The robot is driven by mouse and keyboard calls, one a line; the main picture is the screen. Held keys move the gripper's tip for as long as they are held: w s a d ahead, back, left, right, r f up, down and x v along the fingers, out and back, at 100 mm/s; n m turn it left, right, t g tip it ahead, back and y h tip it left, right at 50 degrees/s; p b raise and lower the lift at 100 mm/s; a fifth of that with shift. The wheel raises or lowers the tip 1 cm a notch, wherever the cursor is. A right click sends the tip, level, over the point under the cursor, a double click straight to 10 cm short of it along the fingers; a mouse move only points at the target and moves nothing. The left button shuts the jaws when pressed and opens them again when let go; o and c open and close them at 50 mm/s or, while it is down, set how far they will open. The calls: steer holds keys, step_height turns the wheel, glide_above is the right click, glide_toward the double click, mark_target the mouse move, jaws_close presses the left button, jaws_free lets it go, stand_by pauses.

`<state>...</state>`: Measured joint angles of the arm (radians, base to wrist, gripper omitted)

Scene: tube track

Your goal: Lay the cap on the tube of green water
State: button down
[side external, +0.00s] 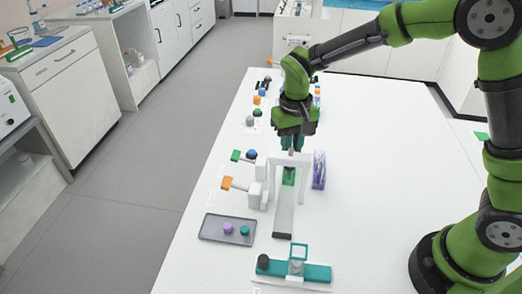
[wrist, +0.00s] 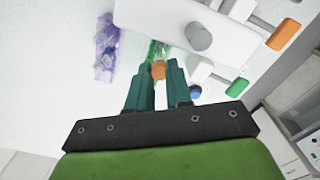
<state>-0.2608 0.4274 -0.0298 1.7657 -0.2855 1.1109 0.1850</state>
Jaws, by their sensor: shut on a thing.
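My gripper (side external: 291,148) is above the white arch on the table, pointing down. In the wrist view, its teal fingers (wrist: 160,85) are closed on a small orange piece (wrist: 158,70), which looks like a cap. Just beyond it in that view is a see-through green thing (wrist: 154,47), which looks like the tube of green water. A green patch (side external: 289,177) shows under the arch in the side view. I cannot tell whether the orange piece touches the tube.
A white arch (side external: 303,161) stands over a grey track (side external: 283,221). A purple patterned block (side external: 319,170) is just right of it. Orange (side external: 233,184) and green (side external: 241,156) handles stick out left. A teal stand (side external: 317,272) is in front.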

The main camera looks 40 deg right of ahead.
steer(key=shift+f, duration=0.15)
steer(key=c, duration=1)
jaws_free()
steer(key=shift+o, duration=0.2)
step_height(320, 180, up, 17)
